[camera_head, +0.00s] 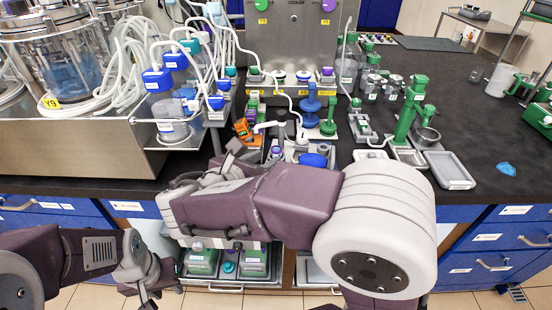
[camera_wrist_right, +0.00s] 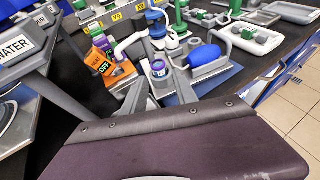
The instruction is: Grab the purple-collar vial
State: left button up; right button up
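In the right wrist view, a small vial with a purple collar (camera_wrist_right: 158,68) stands upright, its top facing the camera. My right gripper (camera_wrist_right: 158,82) has its two grey fingers apart, one on each side of the vial. I cannot tell whether either finger touches it. In the head view, my right arm crosses the middle of the bench, and its gripper (camera_head: 236,150) is by the bench's front tools; the vial cannot be made out clearly there. My left gripper (camera_head: 150,288) hangs low in front of the drawers, its fingers apart and empty.
An orange device (camera_wrist_right: 99,59) stands left of the vial. A blue bulb (camera_wrist_right: 205,55) lies to its right. Blue and green stands (camera_head: 311,105) are behind. A bioreactor base (camera_head: 75,150) occupies the left. The dark bench (camera_head: 470,125) has free room at right.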

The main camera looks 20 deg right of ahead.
aim_at(274, 153)
jog(key=shift+w+d+f, duration=0.15)
jog(key=shift+w+d, duration=0.05)
jog(key=b+x, duration=0.2)
jog(key=x, duration=0.2)
jog(key=shift+w+d, duration=0.15)
jog(key=shift+w, duration=0.2)
jog(key=shift+s, duration=0.1)
grip_shut()
